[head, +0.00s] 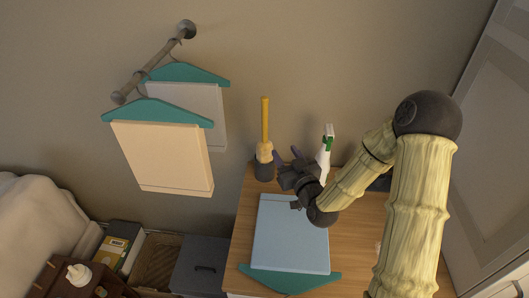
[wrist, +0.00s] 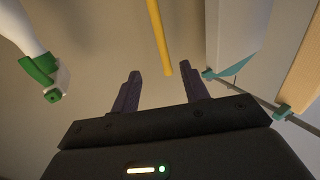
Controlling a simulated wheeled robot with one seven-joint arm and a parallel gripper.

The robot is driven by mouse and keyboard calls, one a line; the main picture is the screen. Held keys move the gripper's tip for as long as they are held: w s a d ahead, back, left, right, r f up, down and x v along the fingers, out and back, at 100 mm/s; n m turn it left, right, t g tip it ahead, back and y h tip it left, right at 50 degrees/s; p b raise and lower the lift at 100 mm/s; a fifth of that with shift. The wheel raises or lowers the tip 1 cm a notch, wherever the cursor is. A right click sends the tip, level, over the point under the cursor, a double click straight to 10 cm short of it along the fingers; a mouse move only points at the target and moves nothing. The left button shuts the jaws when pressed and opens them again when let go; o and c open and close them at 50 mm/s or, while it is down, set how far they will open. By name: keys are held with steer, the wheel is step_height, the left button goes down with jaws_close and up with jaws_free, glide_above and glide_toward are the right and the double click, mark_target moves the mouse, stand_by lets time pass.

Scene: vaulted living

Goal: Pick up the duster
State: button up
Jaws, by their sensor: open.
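The duster (head: 265,124) has a long yellow handle pointing up and a tan head low down in a dark cup (head: 263,170) at the back left of the wooden cabinet. In the wrist view, only its yellow handle (wrist: 158,36) shows, with one end near the gap between my fingertips; the head is out of frame. My gripper (head: 288,155) is open and empty, just right of the duster in the head view. Its two dark purple fingers (wrist: 163,82) also show in the wrist view. The fingers appear apart from the handle.
A white and green spray bottle (head: 325,155) stands close behind my gripper's right side. A folded blue cloth (head: 290,235) with a teal hanger (head: 290,282) lies on the wooden cabinet top (head: 245,215). Clothes on teal hangers (head: 160,155) hang from a wall rod at left.

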steer(key=p, duration=0.5)
glide_toward(266, 125)
steer(key=x, duration=0.4)
steer(key=shift+w+a+r, duration=0.1)
steer(key=shift+w+r, duration=0.25)
steer(key=shift+w+a+f, duration=0.15)
steer(key=shift+w+a, duration=0.1)
steer(key=shift+w, duration=0.3)
steer(key=shift+w+a+p, duration=0.25)
steer(key=shift+w+p, duration=0.2)
steer(key=shift+p, duration=0.35)
steer(key=shift+p+x, duration=1.2)
steer(key=shift+x, duration=0.95)
steer(key=shift+f, duration=0.2)
jaws_close()
